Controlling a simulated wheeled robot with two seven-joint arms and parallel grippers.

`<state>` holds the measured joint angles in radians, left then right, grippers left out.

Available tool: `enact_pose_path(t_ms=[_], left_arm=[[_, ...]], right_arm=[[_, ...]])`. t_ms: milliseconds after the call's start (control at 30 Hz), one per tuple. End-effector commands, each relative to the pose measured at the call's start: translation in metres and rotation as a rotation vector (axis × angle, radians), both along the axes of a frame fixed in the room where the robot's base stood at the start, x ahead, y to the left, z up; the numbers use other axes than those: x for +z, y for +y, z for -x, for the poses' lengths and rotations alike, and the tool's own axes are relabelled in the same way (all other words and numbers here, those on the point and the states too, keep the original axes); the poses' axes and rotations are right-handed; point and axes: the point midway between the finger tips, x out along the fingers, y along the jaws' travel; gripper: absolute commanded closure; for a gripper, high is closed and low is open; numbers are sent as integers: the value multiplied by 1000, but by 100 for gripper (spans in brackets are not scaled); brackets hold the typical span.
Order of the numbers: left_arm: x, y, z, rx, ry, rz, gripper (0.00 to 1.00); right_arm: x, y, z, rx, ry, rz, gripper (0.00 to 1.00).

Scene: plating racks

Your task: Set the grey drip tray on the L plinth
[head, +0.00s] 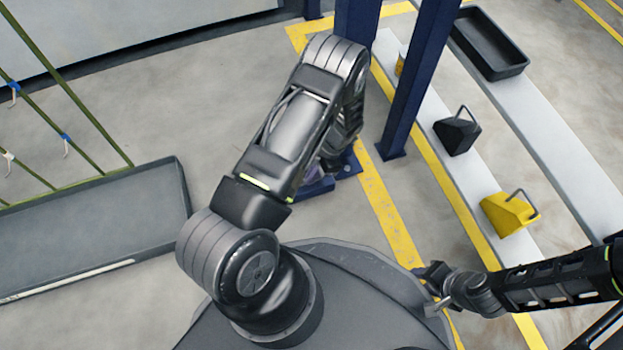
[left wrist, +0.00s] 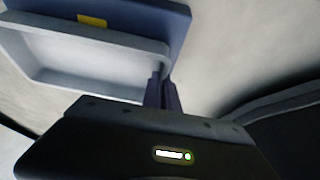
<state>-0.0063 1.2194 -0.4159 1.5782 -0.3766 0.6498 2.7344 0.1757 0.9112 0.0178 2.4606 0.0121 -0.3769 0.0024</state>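In the left wrist view a light grey drip tray (left wrist: 100,85) with a raised rim lies over a dark blue surface (left wrist: 160,15) with a yellow label (left wrist: 92,20). This may be the L plinth; no letter is readable. My left gripper's fingers (left wrist: 164,82) are close together at the tray's right end and appear shut on its wall. Whether the tray touches the blue surface I cannot tell. In the head view my left gripper (head: 318,172) is mostly hidden behind its arm, beside a blue base (head: 345,167). My right gripper (head: 435,280) is small at the lower right; its fingers are unclear.
Blue posts (head: 415,80) stand just right of my left arm. A long, dark grey floor tray (head: 100,225) lies at left under green rods. White boards (head: 565,165) at right carry a black tray (head: 490,45), a black block (head: 457,135) and a yellow block (head: 507,213).

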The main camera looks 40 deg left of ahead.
Motion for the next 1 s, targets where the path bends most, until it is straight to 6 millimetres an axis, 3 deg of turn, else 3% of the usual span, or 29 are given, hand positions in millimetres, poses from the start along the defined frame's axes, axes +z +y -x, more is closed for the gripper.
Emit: enact_pose_path(t_ms=[67,433,700,1000], left_arm=[[-10,0,0,1,0,0,100],[-13,0,0,1,0,0,100],[-11,0,0,1,-1,0,76],[-9,0,0,1,-1,1,75]], right_arm=[[-5,0,-1,0,-1,-1,64],[-7,0,-2,-1,-1,-1,64],[-5,-1,-1,-1,-1,-1,64],[-4,-1,-1,-1,-1,-1,64]])
